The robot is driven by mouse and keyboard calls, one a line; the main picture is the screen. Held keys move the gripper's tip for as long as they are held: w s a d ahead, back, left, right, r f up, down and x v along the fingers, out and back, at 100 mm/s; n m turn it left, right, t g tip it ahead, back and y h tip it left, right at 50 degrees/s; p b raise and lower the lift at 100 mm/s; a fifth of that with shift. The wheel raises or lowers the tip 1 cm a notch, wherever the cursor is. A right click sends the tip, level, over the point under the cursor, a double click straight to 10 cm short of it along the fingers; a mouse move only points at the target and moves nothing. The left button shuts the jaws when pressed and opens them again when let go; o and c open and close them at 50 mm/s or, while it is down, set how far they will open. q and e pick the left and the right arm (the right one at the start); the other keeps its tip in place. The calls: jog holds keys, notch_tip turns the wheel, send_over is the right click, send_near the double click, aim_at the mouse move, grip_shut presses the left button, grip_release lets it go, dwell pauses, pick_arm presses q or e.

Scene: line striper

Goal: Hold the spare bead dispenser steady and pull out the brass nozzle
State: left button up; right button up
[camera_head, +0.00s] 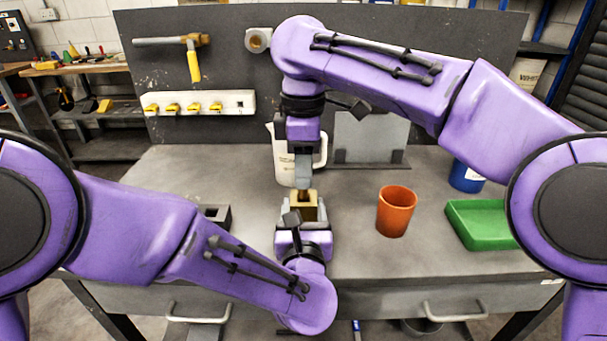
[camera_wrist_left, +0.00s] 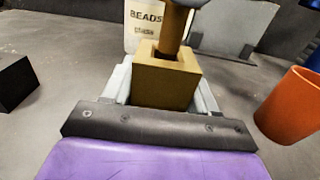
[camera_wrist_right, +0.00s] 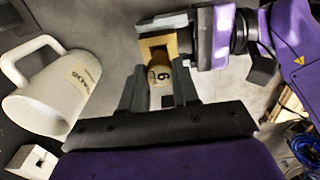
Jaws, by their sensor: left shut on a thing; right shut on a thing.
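The spare bead dispenser is a tan, square block (camera_head: 308,212) with a square opening on top. In the left wrist view the block (camera_wrist_left: 165,84) sits upright between the fingers of my left gripper (camera_wrist_left: 163,92), which is shut on it from below. The brass nozzle (camera_wrist_left: 174,28) is a brownish cylinder standing upright, its lower end at the dark opening; how deep it reaches is hidden. My right gripper (camera_head: 303,183) comes down from above and is shut on the nozzle's upper part.
A white jug (camera_head: 284,160) stands behind the grippers. An orange cup (camera_head: 396,211), a green tray (camera_head: 480,224) and a blue container (camera_head: 465,177) stand to the right. A dark slotted block (camera_head: 216,215) is to the left. The left table area is mostly clear.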

jog(key=shift+r, duration=1.5)
pick_arm(q)
jog(key=o, duration=1.6)
jog(key=shift+s, duration=0.1)
